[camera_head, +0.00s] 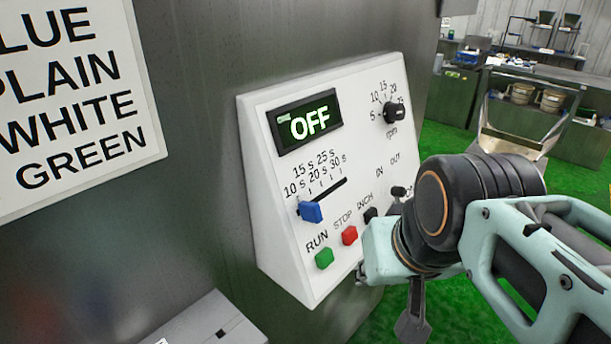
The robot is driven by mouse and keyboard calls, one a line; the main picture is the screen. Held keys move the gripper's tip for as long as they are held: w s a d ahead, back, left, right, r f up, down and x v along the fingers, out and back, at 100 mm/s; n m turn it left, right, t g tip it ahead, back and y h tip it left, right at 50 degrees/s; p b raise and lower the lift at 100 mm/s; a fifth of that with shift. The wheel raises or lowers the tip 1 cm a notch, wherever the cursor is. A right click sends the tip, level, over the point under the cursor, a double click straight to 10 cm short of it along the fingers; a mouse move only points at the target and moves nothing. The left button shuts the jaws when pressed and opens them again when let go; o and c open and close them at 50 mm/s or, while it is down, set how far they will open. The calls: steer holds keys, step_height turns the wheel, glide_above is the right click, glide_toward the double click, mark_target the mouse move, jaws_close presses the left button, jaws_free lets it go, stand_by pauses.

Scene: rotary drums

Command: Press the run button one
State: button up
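The white control panel (270,200) is fixed to a grey metal housing. Its green RUN button (324,258) is at the lower left and in clear view. The red STOP button (349,235) and the black INCH button (370,215) follow up to the right. My arm comes in from the right, and its teal wrist end (385,250) shows just right of the buttons, apart from RUN in the picture. A dark part of my gripper (413,315) seems to show below the wrist. The fingertips cannot be made out, nor whether they are open.
The display (310,121) reads OFF. A blue slider (311,211) sits at the low end of its time scale, and a black rpm knob (395,112) is at the upper right. A grey box (212,322) stands at the lower left. Green floor and benches lie behind.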

jaws_close()
stand_by(1.1)
